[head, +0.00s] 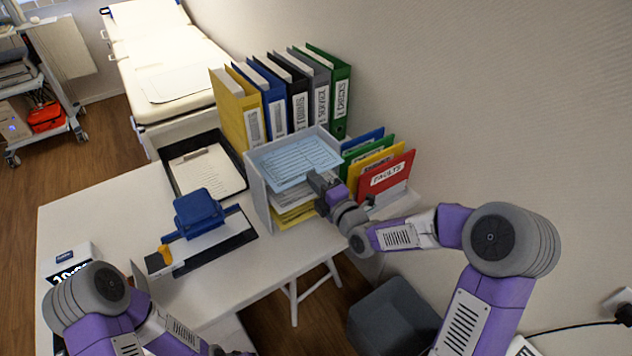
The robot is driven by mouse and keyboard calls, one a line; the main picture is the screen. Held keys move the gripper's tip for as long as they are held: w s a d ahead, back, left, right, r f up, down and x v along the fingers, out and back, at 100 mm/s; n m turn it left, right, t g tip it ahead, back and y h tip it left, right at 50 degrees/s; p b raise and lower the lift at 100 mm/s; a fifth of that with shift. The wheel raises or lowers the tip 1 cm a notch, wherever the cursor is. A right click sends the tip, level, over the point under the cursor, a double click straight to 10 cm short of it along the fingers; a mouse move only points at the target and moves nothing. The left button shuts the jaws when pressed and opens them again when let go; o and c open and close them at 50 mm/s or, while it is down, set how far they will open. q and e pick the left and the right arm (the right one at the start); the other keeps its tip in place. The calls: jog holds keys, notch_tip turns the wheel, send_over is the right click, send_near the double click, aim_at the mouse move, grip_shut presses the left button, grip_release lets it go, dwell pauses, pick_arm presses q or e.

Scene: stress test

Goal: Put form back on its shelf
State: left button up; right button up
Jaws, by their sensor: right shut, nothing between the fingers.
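A light blue printed form (293,160) lies in the top level of a pale grey shelf rack (258,195) on the desk. White papers (289,196) and yellow sheets (296,214) lie in the levels below. My right gripper (316,184) is shut and empty at the rack's front right corner, close to the form's near edge. I cannot tell whether it touches the form or the rack. My left arm comes in at the bottom left. Its fingers are not in view.
Several binders (272,100) stand behind the rack, and coloured folders (385,178) stand right of it. A black tray (237,178) with a clipboard and a blue hole punch (198,212) are to its left. The desk's front (240,285) is clear.

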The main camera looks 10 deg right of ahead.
jog(key=o, duration=0.5)
jog(key=shift+o, duration=0.2)
jog(key=shift+s, duration=0.1)
jog(key=v, duration=0.7)
jog(key=shift+s, duration=0.2)
